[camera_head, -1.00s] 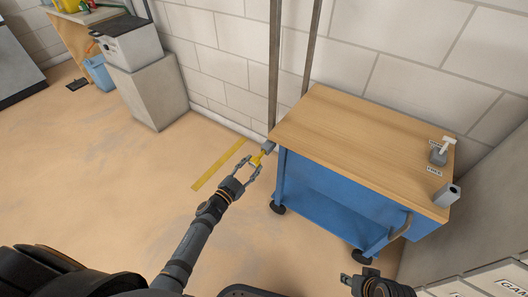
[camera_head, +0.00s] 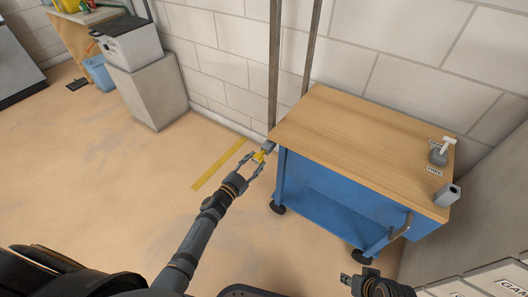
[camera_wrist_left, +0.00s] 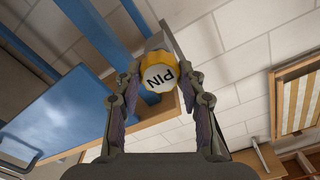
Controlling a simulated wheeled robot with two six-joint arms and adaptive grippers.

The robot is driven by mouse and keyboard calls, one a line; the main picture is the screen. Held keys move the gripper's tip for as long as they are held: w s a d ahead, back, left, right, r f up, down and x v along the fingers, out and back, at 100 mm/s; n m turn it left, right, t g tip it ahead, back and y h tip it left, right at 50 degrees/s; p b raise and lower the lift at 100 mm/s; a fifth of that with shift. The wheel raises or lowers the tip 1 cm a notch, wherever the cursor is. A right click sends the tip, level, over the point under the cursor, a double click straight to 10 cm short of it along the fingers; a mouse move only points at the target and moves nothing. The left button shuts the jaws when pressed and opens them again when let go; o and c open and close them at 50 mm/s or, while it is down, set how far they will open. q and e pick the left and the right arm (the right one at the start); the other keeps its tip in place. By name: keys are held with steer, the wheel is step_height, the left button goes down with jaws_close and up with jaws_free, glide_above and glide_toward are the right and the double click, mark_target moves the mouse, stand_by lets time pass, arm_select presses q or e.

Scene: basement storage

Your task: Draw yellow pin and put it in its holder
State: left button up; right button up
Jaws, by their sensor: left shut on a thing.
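The yellow pin (camera_head: 258,157) is at the near left corner of the cart. In the left wrist view its round yellow head (camera_wrist_left: 158,77) faces the camera with the word PIN on it. A grey bracket (camera_head: 268,147) sits behind the head at the cart's corner; whether the shaft is inside it is hidden. My left gripper (camera_head: 252,165) is shut on the pin's head, one finger on each side. A grey block with a dark opening (camera_head: 448,195) stands at the right end of the cart top; I cannot tell if it is the holder. My right gripper (camera_head: 358,282) is low in view, its jaws unclear.
The blue cart (camera_head: 330,195) has a wooden top (camera_head: 350,130), mostly bare. A grey stand with a white-handled item (camera_head: 440,154) is on its right side, near small labels. Two upright posts stand behind it by the wall. The floor at left is open, with a yellow stripe (camera_head: 220,165).

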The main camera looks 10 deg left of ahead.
arm_select(q)
steer(key=shift+x, duration=1.55)
steer(key=shift+w+r, duration=0.1)
steer(key=shift+r, duration=0.05)
steer(key=o, duration=1.4)
steer(key=shift+p+v, duration=0.5)
steer(key=shift+v, duration=1.1)
steer(key=p+v, duration=0.1)
steer(key=v, duration=0.4)
steer(key=shift+s+a, duration=0.15)
steer(key=shift+s, duration=0.25)
